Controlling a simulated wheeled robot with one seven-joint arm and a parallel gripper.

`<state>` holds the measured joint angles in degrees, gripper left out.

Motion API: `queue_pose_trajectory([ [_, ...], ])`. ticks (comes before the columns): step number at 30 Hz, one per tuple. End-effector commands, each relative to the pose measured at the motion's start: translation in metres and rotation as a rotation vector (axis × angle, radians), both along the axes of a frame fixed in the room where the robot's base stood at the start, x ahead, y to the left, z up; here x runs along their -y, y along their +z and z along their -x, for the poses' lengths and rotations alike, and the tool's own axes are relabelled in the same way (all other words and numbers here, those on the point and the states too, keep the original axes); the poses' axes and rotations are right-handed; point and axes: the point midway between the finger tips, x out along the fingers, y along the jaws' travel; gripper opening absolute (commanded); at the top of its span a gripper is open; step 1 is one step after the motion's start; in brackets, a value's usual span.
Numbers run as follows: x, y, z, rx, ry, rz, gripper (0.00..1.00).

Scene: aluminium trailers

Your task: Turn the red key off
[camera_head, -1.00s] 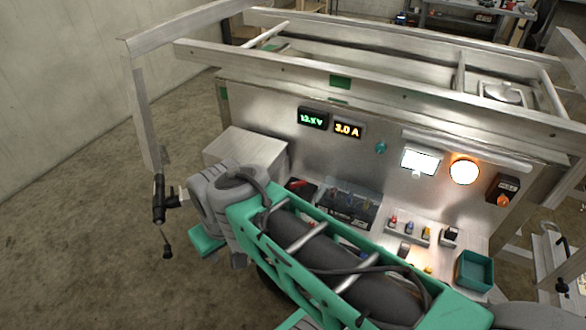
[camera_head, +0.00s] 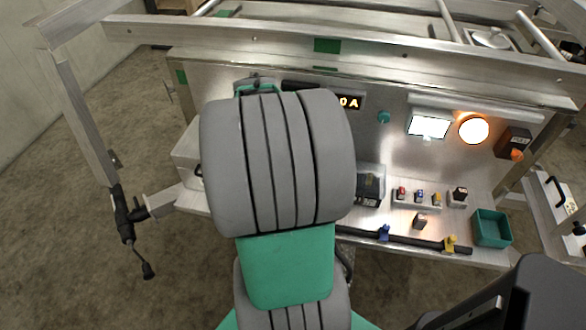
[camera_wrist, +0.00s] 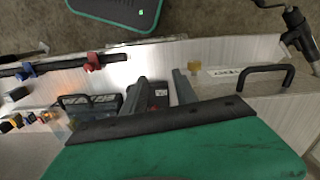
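The red key appears to be the small red part (camera_wrist: 160,92) on a black box in the wrist view, partly hidden by my fingers. Its exact turn position is too small to tell. My gripper (camera_wrist: 160,77) is open, with one dark finger on each side of the black box in the picture. Nothing is seen held, and I cannot tell how far the fingertips are from the key. In the head view my arm covers the key and the gripper.
A black bar with a blue clamp (camera_head: 383,232) and a yellow clamp (camera_head: 450,243) runs along the bench front. A red clamp (camera_wrist: 92,60) and a black handle (camera_wrist: 265,78) flank the fingers. A teal bin (camera_head: 492,228) stands right, below a lit round lamp (camera_head: 473,129).

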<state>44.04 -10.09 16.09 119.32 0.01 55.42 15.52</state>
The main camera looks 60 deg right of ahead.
Motion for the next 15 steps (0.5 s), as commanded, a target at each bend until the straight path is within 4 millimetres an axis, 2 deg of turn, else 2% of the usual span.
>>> queue_pose_trajectory([
  [1, 0.028, -0.001, -0.003, 0.000, -0.149, 0.002, 0.35],
  [6, 0.097, 0.005, -0.010, 0.000, -0.604, 0.007, 0.35],
  [9, 0.126, 0.006, -0.008, 0.001, -0.804, 0.010, 0.35],
  [12, 0.139, 0.006, -0.007, 0.002, -0.898, 0.011, 0.35],
  [15, 0.141, -0.003, -0.007, 0.001, -0.917, 0.011, 0.35],
])
